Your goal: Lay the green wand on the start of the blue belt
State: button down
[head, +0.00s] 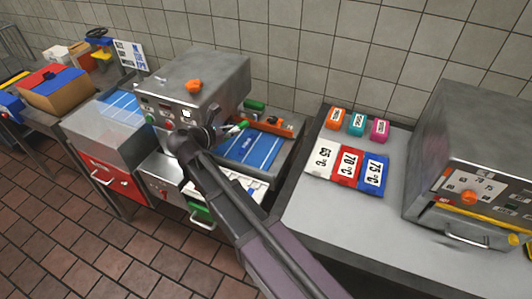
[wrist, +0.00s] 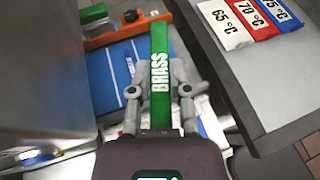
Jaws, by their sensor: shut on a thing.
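The green wand (wrist: 161,45), marked BRASS in white, is held lengthwise between the fingers of my gripper (wrist: 160,75) in the wrist view. My gripper is shut on it. In the head view the wand (head: 236,128) shows as a short green and white piece beyond my gripper (head: 217,134). The blue belt (head: 262,148) lies below and beside the wand, out of the steel machine. The belt (wrist: 88,72) also shows left of the wand in the wrist view. The wand seems above the belt; the gap is unclear. My arm hides part of the belt's near side.
The steel machine (head: 205,82) stands close left of my gripper. To the right, a grey table (head: 310,210) bears temperature cards (head: 347,167) and small coloured blocks (head: 357,124).

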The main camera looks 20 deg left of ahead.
jog(key=shift+f, duration=0.15)
jog(key=d+f+n+y+b, duration=0.1)
jog(key=f+b, duration=0.3)
jog(key=s+d+f+n+y+b, duration=0.1)
jog(key=d+f+b, duration=0.1)
jog(key=f+b, duration=0.3)
jog(key=s+d+f+n+y+b, duration=0.1)
jog(key=d+f+y+b, duration=0.1)
jog(key=f+b, duration=0.3)
jog(key=shift+f+n+t, duration=0.1)
jog(key=shift+n+t, duration=0.2)
jog(key=shift+t, duration=0.1)
jog(key=shift+w, duration=0.1)
jog(key=b, duration=0.2)
send_over(266, 154)
jog(key=s, duration=0.1)
jog(key=shift+s+a+f, duration=0.15)
jog(key=shift+s+f, duration=0.05)
jog(key=shift+f, duration=0.45)
jog(key=shift+w, duration=0.5)
jog(key=shift+w+f, duration=0.2)
jog(key=shift+f, duration=0.15)
notch_tip(266, 154, down, 3)
jog(key=b, duration=0.3)
